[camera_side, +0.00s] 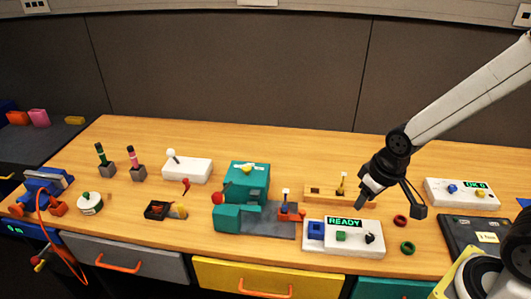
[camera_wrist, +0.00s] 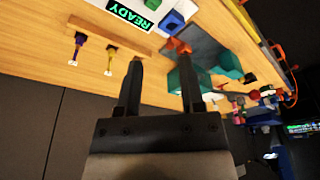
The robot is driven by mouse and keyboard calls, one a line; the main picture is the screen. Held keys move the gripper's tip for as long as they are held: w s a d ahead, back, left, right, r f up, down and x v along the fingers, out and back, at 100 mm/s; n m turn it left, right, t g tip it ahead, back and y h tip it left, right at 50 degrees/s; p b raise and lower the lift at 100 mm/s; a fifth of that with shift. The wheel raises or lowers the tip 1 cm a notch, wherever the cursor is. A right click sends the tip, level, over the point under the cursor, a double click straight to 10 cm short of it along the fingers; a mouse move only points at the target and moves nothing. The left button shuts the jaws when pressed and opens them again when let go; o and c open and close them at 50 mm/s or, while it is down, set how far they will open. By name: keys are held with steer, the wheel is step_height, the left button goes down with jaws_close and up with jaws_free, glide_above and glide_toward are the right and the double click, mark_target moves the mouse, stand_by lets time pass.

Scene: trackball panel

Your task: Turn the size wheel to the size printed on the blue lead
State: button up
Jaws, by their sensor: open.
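My gripper (camera_side: 390,208) is open and empty above the table, behind and right of the white READY panel; its two fingers also show in the wrist view (camera_wrist: 160,62). A white panel (camera_side: 478,206) at the right has a small lit display, a blue knob (camera_side: 452,189) and a yellow knob (camera_side: 479,195). I cannot tell which part is the size wheel. A wooden rack (camera_side: 318,194) holds a yellow lead. In the wrist view a purple-blue lead (camera_wrist: 77,44) and a yellow lead (camera_wrist: 109,61) carry white tags, their print unreadable. I cannot tell whether the purple-blue one is the blue lead.
The white READY panel (camera_side: 375,244) has a blue socket, a green knob and a black knob. Red and green rings (camera_side: 407,247) lie right of it. A teal machine (camera_side: 248,176) stands left. A black device (camera_side: 470,235) is at the right.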

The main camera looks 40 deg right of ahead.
steer(key=shift+o, duration=1.4)
steer(key=n+t+y, duration=0.2)
steer(key=n, duration=0.3)
glide_toward(247, 167)
steer(key=shift+w+a+f, duration=0.25)
steer(key=shift+f+g, duration=0.1)
steer(key=shift+g, duration=0.2)
steer(key=shift+x, duration=3.75)
steer(key=shift+d, duration=0.1)
steer(key=shift+m, duration=0.3)
jaws_close()
